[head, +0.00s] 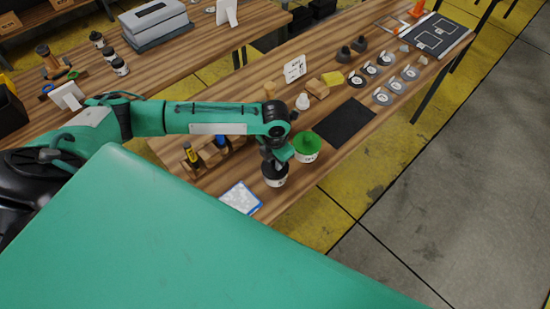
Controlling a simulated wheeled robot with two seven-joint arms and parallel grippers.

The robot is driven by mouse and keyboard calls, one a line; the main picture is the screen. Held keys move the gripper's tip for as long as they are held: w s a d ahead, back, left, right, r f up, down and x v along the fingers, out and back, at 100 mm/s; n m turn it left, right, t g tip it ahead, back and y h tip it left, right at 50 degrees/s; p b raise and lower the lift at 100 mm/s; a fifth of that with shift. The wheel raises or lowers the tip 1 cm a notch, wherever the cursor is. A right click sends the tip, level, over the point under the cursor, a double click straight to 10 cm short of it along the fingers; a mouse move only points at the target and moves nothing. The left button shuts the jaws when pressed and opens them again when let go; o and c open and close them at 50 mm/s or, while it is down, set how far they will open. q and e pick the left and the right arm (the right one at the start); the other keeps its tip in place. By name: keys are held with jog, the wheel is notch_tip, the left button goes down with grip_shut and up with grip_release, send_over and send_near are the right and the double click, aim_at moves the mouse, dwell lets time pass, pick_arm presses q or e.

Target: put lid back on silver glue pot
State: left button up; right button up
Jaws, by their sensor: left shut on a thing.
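My left gripper (277,158) points down over the front part of the long wooden table. It is shut on what looks like a dark lid (269,170). A pot with a pale label (276,182) is directly below that lid, and the gripper hides part of both. I cannot tell whether the lid touches the pot's rim, and the pot's silver colour is not clear. A pot with a green top (307,142) and white label stands just right of the gripper. My right gripper is not in view.
A wooden rack with tools (207,156) stands left of the gripper, and a blue-edged white sheet (240,198) lies in front. A black mat (346,122) lies to the right. Several small discs and a small sign (295,69) are farther back.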

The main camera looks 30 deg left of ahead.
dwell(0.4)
pick_arm(q)
jog(key=o, duration=1.5)
jog(key=shift+r, duration=0.1)
jog(key=shift+r+p, duration=3.4)
jog(key=shift+p, duration=0.05)
grip_shut()
